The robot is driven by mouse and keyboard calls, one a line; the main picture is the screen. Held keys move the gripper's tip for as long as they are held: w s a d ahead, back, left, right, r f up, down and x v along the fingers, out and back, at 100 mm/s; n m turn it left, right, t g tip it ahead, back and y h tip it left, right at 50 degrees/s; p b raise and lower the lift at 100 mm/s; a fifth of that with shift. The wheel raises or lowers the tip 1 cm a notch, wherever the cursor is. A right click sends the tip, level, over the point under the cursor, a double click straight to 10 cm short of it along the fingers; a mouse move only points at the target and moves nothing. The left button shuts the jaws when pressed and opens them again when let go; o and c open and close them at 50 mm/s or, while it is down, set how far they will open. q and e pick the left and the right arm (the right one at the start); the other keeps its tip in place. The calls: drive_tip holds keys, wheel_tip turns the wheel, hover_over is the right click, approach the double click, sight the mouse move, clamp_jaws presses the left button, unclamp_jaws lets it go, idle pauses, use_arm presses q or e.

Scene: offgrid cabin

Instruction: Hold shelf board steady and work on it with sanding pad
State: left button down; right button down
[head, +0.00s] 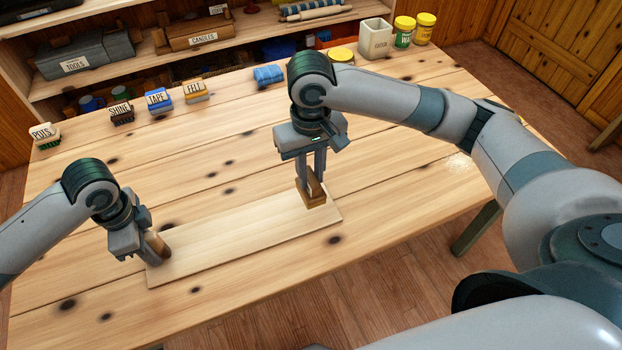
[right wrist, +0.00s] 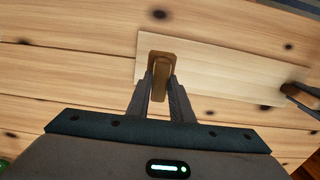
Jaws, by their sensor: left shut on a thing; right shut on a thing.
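The shelf board (head: 240,240) is a pale flat plank lying on the table, and it also shows in the right wrist view (right wrist: 220,75). My left gripper (head: 148,248) is shut at the board's left end, on a brown rounded wooden piece (head: 157,244) there; the fingertips are partly hidden. The sanding pad (head: 312,201) is a brown block with an upright handle, resting on the board near its right end. My right gripper (head: 312,178) points down and is shut on the pad's handle, as the right wrist view shows (right wrist: 160,88).
The knotty wooden table (head: 100,200) is clear around the board. Labelled sponge-like blocks (head: 158,99), a folded blue cloth (head: 268,76), a cream canister (head: 375,39) and lidded jars (head: 404,32) line the back edge. A pale dusty patch (head: 459,162) lies at right. Shelves stand behind.

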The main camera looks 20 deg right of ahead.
drive_tip(key=shift+r, duration=0.35)
drive_tip(key=shift+r, duration=1.5)
use_arm(q)
drive_tip(key=c, duration=1.5)
unclamp_jaws()
use_arm(e)
drive_tip(key=shift+w, duration=0.1)
use_arm(q)
wheel_tip(320, 180, up, 12)
drive_tip(key=shift+f, duration=0.1)
